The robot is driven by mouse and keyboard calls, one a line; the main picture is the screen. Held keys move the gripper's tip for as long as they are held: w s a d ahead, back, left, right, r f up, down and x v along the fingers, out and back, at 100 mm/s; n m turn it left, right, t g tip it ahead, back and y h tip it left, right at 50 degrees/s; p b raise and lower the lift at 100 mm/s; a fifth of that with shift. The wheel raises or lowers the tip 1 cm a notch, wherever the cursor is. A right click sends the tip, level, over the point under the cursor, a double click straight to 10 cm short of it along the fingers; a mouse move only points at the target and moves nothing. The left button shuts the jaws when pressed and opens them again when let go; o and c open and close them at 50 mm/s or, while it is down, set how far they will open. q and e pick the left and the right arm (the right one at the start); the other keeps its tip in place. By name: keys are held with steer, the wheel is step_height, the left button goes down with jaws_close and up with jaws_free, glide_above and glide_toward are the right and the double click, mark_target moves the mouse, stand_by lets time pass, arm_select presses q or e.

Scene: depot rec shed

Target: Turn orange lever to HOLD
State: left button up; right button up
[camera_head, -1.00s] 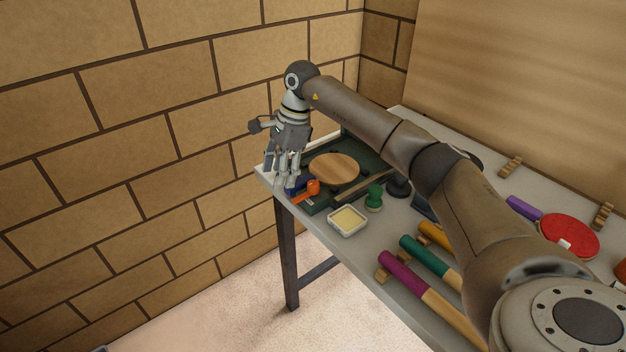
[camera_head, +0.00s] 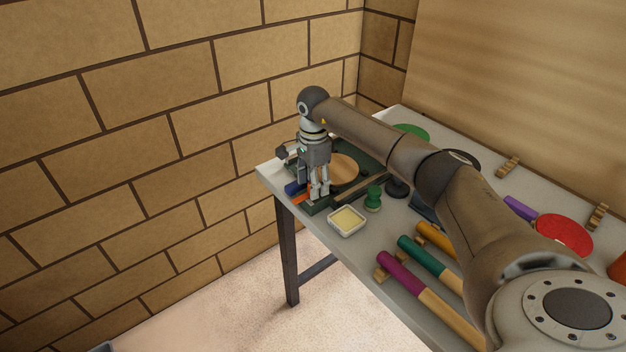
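The orange lever (camera_head: 301,198) sits at the front left of a dark green device (camera_head: 347,199) with a round wooden disc (camera_head: 344,171) on top. Only a strip of the lever shows; its round knob is hidden behind my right gripper (camera_head: 319,197). That gripper points down, with its fingers low over the device's front edge, at the lever's right end. I cannot tell whether the fingers touch or hold the lever, or how far they are apart. A blue part (camera_head: 294,187) lies just behind the lever. No HOLD mark is readable. My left gripper is not in view.
The device stands at the left end of a grey table (camera_head: 321,233), near a brick wall. A cream dish (camera_head: 346,221) and a green knobbed piece (camera_head: 373,199) are close on its right. Colored-handled items and a red paddle (camera_head: 564,235) lie further right.

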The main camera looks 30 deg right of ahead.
steer(key=shift+f, duration=0.2)
steer(key=shift+c, duration=0.3)
steer(key=c, duration=1)
